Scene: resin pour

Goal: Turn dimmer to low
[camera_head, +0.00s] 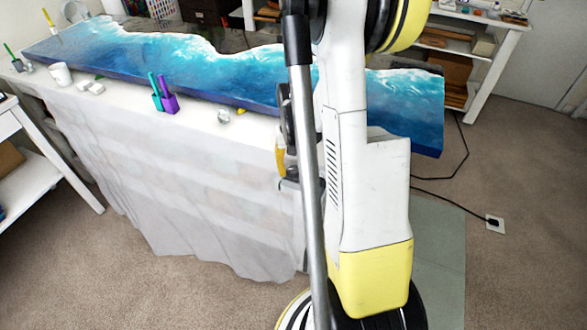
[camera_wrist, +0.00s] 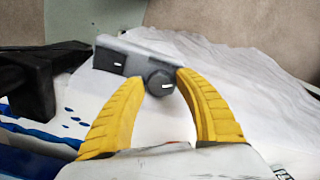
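A grey box-shaped dimmer (camera_wrist: 118,64) shows in the wrist view, with a dark round knob (camera_wrist: 160,82) on its front. The knob and the box's left part each carry a small white mark. My gripper (camera_wrist: 160,76) has its two yellow fingers spread, one on each side of the knob. The fingertips are very close to the knob; I cannot tell whether they touch it. In the head view my arm covers the dimmer, and only a little yellow of my gripper shows beside the table edge.
A black object (camera_wrist: 30,78) stands left of the dimmer, near blue resin spots. A white draped cloth (camera_head: 200,190) hangs from the table bearing the blue resin slab (camera_head: 130,55). Purple and teal cups (camera_head: 168,103) stand on its front edge. A cable runs to a floor outlet (camera_head: 494,223).

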